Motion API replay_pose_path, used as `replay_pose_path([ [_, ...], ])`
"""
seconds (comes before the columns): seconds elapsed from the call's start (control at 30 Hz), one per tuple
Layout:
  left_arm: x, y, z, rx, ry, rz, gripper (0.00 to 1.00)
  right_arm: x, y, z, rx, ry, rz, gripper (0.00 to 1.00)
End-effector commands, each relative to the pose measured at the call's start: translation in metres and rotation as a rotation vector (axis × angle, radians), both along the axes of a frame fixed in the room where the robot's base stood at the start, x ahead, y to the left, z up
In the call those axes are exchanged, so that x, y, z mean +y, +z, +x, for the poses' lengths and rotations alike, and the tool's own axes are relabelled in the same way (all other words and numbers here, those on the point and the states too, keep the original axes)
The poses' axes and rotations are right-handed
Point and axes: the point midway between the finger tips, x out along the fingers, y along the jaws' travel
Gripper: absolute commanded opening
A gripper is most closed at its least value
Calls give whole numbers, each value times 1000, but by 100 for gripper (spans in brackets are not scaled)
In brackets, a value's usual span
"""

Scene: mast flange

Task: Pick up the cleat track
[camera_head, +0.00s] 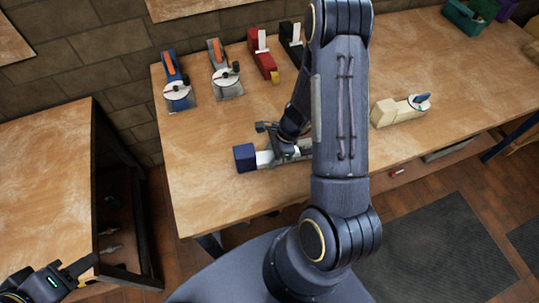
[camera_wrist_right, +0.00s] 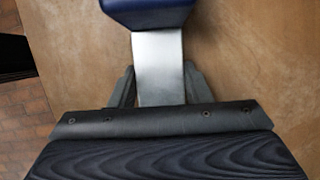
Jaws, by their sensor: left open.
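A silver bar with a dark blue block at one end, which I take as the cleat track (camera_head: 245,157), lies at the near left part of the wooden bench. In the right wrist view the cleat track (camera_wrist_right: 158,55) runs up the middle. My right gripper (camera_head: 283,150) is over its silver part; in that view its fingers (camera_wrist_right: 158,85) lie close against both sides of the bar and look shut on it. The far part of the track is hidden by my arm and gripper. My left gripper (camera_head: 75,280) is open and empty at the lower left, away from the bench.
At the back of the bench stand a blue device (camera_head: 176,82), a grey device (camera_head: 223,70), a red device (camera_head: 262,54) and a black one (camera_head: 291,43). A cream device (camera_head: 398,111) is right of my arm; a green bin (camera_head: 470,17) is farther right. A wooden shelf unit (camera_head: 48,190) stands left.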

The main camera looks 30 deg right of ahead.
Motion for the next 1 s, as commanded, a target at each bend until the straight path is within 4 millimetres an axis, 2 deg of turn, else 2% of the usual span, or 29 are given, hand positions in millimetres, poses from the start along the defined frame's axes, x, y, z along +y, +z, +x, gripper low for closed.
replay_pose_path([
  [0.03,0,0,0,0,0,0,42,0,0,0,0,0,0,34],
  [0.23,0,0,0,0,0,0,42,0,0,0,0,0,1,9],
  [0.47,0,1,0,0,0,0,42,0,1,0,-1,1,1,9],
  [0.67,0,6,0,0,0,0,42,0,11,1,-4,3,-1,9],
  [0.8,0,2,0,0,0,0,42,0,39,2,-10,4,-4,9],
  [1.0,0,9,0,0,0,0,42,21,90,-35,-8,5,1,9],
])
